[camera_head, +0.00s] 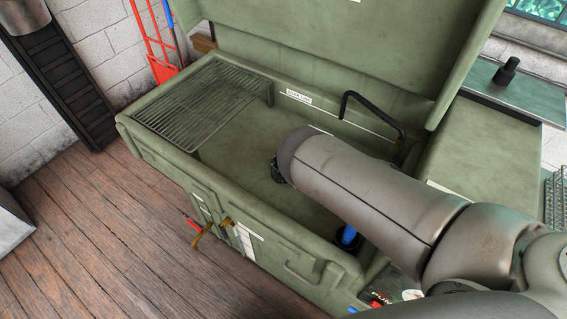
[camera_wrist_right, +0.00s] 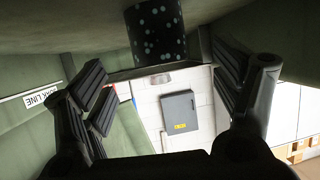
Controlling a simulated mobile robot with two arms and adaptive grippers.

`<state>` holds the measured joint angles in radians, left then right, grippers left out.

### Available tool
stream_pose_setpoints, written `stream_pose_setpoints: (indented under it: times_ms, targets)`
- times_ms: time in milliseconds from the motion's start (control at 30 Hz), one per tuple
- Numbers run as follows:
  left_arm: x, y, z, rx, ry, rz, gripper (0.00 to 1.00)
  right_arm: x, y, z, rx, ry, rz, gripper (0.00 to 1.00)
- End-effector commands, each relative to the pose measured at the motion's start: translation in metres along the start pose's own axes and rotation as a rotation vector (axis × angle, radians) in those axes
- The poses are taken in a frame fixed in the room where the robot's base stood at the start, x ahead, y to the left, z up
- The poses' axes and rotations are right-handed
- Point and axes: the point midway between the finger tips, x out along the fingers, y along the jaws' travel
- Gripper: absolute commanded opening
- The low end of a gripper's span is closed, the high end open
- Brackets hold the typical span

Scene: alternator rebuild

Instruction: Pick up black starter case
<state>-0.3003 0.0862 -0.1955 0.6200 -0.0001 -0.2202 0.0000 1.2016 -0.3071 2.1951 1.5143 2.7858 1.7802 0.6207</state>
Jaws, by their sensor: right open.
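A black cylinder with pale round spots (camera_wrist_right: 156,32), likely the black starter case, shows at the top middle of the right wrist view against a green surface. My open right gripper (camera_wrist_right: 160,72) has one dark finger at each side of that view. The cylinder appears beyond the fingers and between their sides, and they do not hold it. In the head view my right arm reaches from the right over the open green chest (camera_head: 236,215) and hides most of the gripper and whatever is beneath it. My left gripper is not in view.
A wire rack (camera_head: 200,100) covers the chest's left end. A black bent bar (camera_head: 372,105) stands at its back wall, under the raised lid (camera_head: 350,40). A blue-topped item (camera_head: 347,236) is near the front. The chest floor left of my arm is clear.

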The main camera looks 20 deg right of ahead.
Motion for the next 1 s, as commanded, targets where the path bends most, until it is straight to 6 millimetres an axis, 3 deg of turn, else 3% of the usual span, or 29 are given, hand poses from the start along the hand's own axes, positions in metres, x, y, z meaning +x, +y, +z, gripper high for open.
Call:
stream_pose_setpoints:
  times_ms: [600, 967, 1000]
  targets:
    - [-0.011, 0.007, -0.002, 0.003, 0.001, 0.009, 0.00, 0.065, 0.001, -0.004, 0.006, 0.001, -0.005, 0.84]
    - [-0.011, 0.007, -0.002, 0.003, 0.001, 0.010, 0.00, 0.073, 0.002, -0.003, 0.007, 0.000, -0.002, 0.84]
    - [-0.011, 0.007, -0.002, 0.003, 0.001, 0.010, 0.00, 0.073, 0.002, -0.003, 0.006, 0.000, -0.002, 0.81]
